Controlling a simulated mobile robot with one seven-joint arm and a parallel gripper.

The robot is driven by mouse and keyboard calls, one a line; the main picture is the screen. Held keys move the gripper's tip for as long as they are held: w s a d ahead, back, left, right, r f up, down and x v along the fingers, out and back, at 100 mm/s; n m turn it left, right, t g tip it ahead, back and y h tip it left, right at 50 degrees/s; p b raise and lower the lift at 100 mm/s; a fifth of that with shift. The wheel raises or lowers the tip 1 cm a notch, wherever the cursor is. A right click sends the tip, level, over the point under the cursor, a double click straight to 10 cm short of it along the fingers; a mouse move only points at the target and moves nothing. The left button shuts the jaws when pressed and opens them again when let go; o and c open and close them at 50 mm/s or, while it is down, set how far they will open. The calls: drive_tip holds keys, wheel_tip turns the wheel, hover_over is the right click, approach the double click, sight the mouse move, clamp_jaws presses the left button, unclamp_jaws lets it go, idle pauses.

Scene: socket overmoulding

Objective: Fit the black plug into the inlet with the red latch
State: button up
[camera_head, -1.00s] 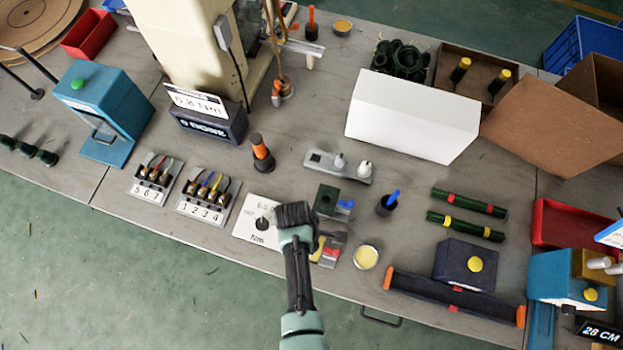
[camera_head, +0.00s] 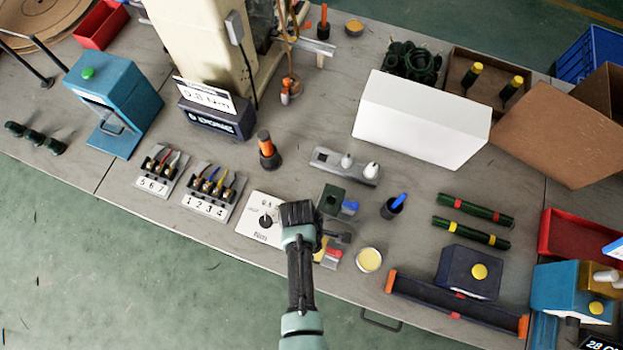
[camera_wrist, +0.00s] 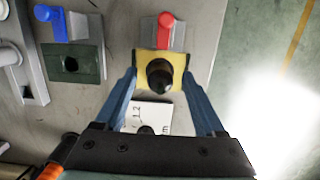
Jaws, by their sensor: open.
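My gripper (camera_wrist: 158,80) is open, with one blue finger on each side of a black plug (camera_wrist: 160,76). The plug is a round, tapered dark piece seen end-on over the yellow face of an inlet (camera_wrist: 145,60). A red latch (camera_wrist: 165,20) stands on the grey holder behind it. The fingers look apart from the plug; I cannot tell how deep the plug sits in the inlet. In the head view my gripper (camera_head: 298,212) hides part of the inlet. Its yellow edge (camera_head: 322,245) and red latch (camera_head: 332,255) show beside it.
A dark green inlet (camera_wrist: 72,64) with a blue latch (camera_wrist: 48,14) stands to the left in the wrist view. A white dial card (camera_wrist: 152,116) lies near the gripper. In the head view, a yellow-filled round tin (camera_head: 369,260) and a dark cup (camera_head: 391,208) stand to the right.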

wheel_tip(320, 180, up, 12)
drive_tip(key=a, duration=0.1)
drive_tip(key=shift+w+a+r, duration=0.15)
drive_tip(key=shift+w+a, duration=0.15)
drive_tip(key=shift+a, duration=0.1)
idle(0.5)
drive_tip(key=w+r+m+t+y+b, duration=0.25)
drive_tip(key=w+r+m+t, duration=0.25)
drive_tip(key=w+r+t, duration=1.1)
drive_tip(key=w+r+m+t+b, duration=0.15)
drive_tip(key=w+r, duration=0.25)
drive_tip(key=r, duration=0.8)
drive_tip(key=w+r+m+b, duration=0.15)
drive_tip(key=w+r, duration=0.25)
drive_tip(key=r, duration=0.8)
drive_tip(key=s+r+m+t, duration=0.2)
drive_tip(key=s+r, duration=0.3)
drive_tip(key=r, duration=0.4)
drive_tip(key=s+d+r+m+t+b, duration=0.1)
drive_tip(key=s+r+m+t, duration=0.1)
drive_tip(key=s+r+t, duration=0.3)
drive_tip(key=s+d+r+m+t, duration=0.1)
drive_tip(key=s+r, duration=0.4)
drive_tip(key=r, duration=0.7)
drive_tip(key=shift+r+m+t+h, duration=0.4)
drive_tip(key=shift+m+t, duration=0.3)
drive_tip(key=shift+t, duration=0.55)
drive_tip(key=shift+a, duration=0.1)
